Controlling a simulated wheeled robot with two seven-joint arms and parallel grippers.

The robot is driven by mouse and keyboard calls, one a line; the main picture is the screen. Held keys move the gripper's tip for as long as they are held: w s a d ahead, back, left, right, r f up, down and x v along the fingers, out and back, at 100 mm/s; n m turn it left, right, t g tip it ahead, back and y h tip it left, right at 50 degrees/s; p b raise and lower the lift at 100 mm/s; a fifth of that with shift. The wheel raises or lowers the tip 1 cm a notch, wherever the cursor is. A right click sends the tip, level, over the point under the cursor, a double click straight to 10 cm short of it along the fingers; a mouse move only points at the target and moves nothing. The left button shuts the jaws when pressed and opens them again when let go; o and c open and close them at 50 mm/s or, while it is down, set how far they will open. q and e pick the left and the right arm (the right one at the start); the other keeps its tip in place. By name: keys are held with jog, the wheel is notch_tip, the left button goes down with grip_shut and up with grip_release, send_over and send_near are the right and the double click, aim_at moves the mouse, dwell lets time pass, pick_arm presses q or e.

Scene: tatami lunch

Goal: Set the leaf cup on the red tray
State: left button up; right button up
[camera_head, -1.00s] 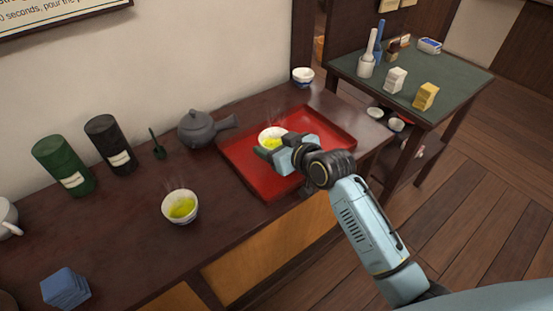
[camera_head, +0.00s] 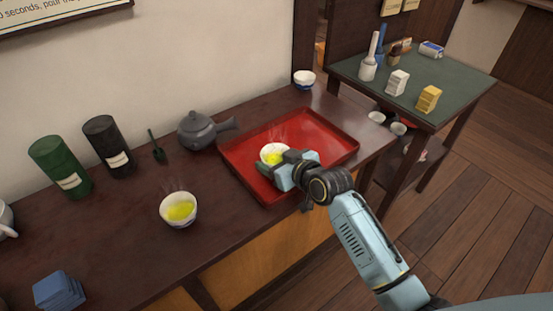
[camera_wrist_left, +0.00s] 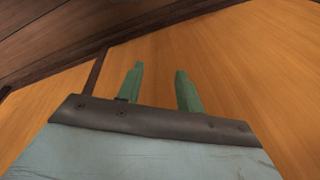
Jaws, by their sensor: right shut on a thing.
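My right gripper (camera_head: 275,163) is shut on a white cup (camera_head: 268,149) of steaming yellow-green tea. The cup is over the left middle part of the red tray (camera_head: 334,160), and the gripper hides its lower side. I cannot tell whether its base touches the tray, nor make out a leaf on it. A second white cup of tea (camera_head: 178,209) stands on the counter, left of the tray. My left gripper (camera_wrist_left: 161,88) is open and empty in the left wrist view, in front of wooden panels.
The dark counter (camera_head: 120,228) also holds a grey teapot (camera_head: 197,130), a green canister (camera_head: 60,166), a black canister (camera_head: 108,143), blue stacked squares (camera_head: 59,291) and a small patterned cup (camera_head: 304,79). A green-topped side table (camera_head: 448,75) stands at right. Most of the tray is bare.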

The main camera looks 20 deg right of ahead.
pick_arm(q)
jog(key=shift+r, duration=0.1)
pick_arm(e)
jog(key=o, duration=1.1)
jog(key=shift+f, duration=0.1)
jog(key=shift+r, duration=0.25)
jog(key=shift+s+d, duration=0.1)
jog(key=shift+s, duration=0.2)
pick_arm(q)
jog(key=s+a+f+p, duration=0.1)
jog(key=s+f+p, duration=0.2)
jog(key=s+f, duration=0.3)
jog(key=shift+s+a+f+g+p, duration=0.15)
jog(key=shift+s+f+g+p, duration=0.2)
jog(key=shift+s, duration=0.4)
pick_arm(e)
jog(key=v, duration=1.1)
jog(key=shift+s+r, duration=0.15)
